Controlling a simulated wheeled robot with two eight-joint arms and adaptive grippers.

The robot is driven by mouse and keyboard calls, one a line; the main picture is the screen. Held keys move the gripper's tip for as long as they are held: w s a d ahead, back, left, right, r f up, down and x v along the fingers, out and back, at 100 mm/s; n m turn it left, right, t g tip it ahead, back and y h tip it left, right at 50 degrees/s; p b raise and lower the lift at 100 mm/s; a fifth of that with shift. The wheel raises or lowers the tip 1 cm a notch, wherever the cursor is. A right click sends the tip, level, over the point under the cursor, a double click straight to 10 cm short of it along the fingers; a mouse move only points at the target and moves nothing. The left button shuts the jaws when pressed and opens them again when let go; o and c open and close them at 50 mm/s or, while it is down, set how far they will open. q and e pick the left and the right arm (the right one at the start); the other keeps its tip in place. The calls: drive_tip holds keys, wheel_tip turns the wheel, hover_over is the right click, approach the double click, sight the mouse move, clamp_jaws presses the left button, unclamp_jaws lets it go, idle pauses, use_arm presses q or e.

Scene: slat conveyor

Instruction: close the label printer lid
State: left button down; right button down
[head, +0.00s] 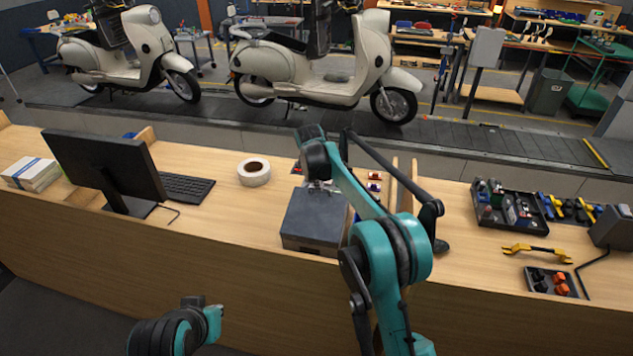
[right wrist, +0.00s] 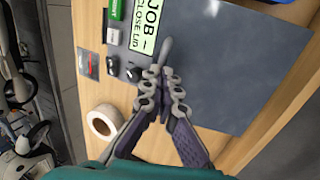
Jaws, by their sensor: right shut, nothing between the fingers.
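The label printer (head: 314,217) is a dark grey box on the bench, near the middle of the head view. In the right wrist view its broad grey top panel (right wrist: 235,70) looks flat; I cannot tell whether a gap remains under the lid. My right gripper (head: 318,184) is low at the printer's far edge, partly hidden by my arm in the head view. In the right wrist view its fingers (right wrist: 166,75) are together and empty, over the panel's left edge; contact is unclear. Of my left arm only a link shows at the bottom; its fingers do not show.
A green job card (right wrist: 144,27) lies beside the printer. A parts tray (head: 508,205) and yellow tool (head: 537,253) are at right. The conveyor with scooters runs behind.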

sight(320, 193)
drive_tip(key=shift+w+d+f+g, duration=0.2)
drive_tip(key=shift+w+f+g, duration=0.2)
drive_tip(key=shift+w+f, duration=0.4)
use_arm(q)
drive_tip(key=shift+w+d, duration=0.15)
drive_tip(key=shift+w, duration=0.3)
use_arm(e)
drive_tip(key=shift+x, duration=0.75)
drive_tip(key=shift+w+f, duration=0.1)
drive_tip(key=shift+w, duration=0.05)
